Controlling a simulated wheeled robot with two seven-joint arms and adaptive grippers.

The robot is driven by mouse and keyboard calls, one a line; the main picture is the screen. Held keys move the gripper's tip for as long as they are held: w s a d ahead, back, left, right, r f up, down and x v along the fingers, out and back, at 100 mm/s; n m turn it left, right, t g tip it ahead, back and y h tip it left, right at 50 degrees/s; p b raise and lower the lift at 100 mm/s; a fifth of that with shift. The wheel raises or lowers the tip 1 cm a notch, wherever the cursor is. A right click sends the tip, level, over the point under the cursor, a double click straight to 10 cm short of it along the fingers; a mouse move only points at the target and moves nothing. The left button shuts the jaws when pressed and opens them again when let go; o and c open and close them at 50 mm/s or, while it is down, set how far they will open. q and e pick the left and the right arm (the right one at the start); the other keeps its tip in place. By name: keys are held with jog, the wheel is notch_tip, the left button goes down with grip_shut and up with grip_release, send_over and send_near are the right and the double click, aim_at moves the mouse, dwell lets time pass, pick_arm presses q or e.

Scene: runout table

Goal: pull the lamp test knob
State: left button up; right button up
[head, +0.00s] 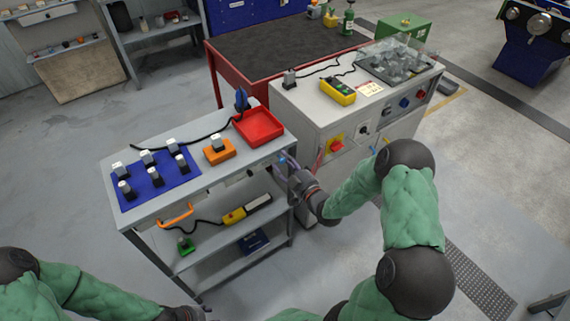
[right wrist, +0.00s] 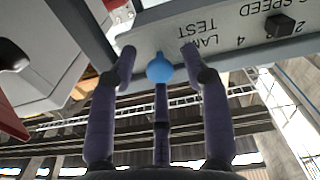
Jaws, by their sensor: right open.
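The lamp test knob (right wrist: 160,69) is a round blue knob on a grey panel (right wrist: 232,30) marked "LAMP TEST", which appears upside down in the right wrist view. My right gripper (right wrist: 159,54) is open, with one finger on either side of the knob and a third finger below it, its tip overlapping the knob's lower edge. I cannot tell whether any finger touches it. In the head view my right gripper (head: 287,168) is at the right end of the workbench's front edge; a bit of blue shows there. My left arm enters at the bottom left, its gripper mostly cut off.
A black speed knob (right wrist: 279,25) is on the same panel. The shelved bench (head: 228,176) holds a blue mat (head: 140,197), an orange block (head: 219,153) and a red tray (head: 259,125). A grey cabinet (head: 300,104) with switches stands close to the right.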

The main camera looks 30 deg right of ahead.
grip_shut()
jog(key=shift+s+d, duration=0.1)
jog(key=shift+s, duration=0.75)
grip_release()
jog(key=s, duration=1.2)
jog(key=shift+d, duration=0.45)
